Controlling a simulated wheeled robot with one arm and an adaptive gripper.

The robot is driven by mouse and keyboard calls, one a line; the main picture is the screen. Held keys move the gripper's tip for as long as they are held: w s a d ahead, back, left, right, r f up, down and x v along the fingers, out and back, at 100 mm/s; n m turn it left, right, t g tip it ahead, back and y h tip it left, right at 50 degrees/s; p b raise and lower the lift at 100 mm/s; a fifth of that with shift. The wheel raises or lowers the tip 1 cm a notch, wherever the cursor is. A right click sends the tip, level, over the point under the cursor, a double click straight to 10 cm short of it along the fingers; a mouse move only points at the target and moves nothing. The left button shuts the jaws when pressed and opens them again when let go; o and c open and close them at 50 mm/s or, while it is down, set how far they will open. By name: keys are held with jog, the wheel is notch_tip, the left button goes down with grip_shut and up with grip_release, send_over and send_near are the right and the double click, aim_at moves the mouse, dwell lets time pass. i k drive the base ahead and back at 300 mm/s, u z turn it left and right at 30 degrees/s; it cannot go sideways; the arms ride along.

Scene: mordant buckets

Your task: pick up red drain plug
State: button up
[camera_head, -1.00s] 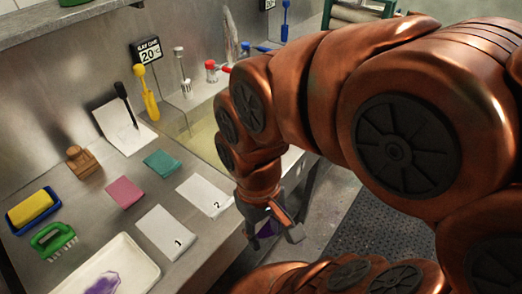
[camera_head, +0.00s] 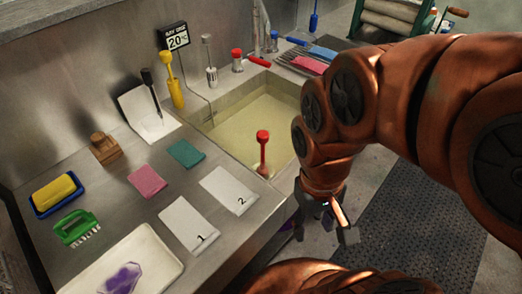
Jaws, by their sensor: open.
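The red drain plug (camera_head: 263,148) stands upright in the sink basin (camera_head: 212,117), near its front right corner. It has a red knob on a red stem, and its foot is at the pale yellowish liquid. My gripper (camera_head: 325,234) hangs to the right of the plug and nearer the camera, outside the basin beyond the counter's front edge. Its fingers are apart and point downward. No held object shows between them, and the gripper is clear of the plug.
Cards 1 (camera_head: 188,224) and 2 (camera_head: 229,190) lie on the counter left of the basin. A white tray (camera_head: 150,240), green brush (camera_head: 75,228) and yellow sponge (camera_head: 55,193) are at the lower left.

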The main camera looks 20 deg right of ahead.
aim_at(263, 135)
jog(key=u, duration=3.35)
jog(key=k, duration=1.55)
jog(key=z, duration=0.95)
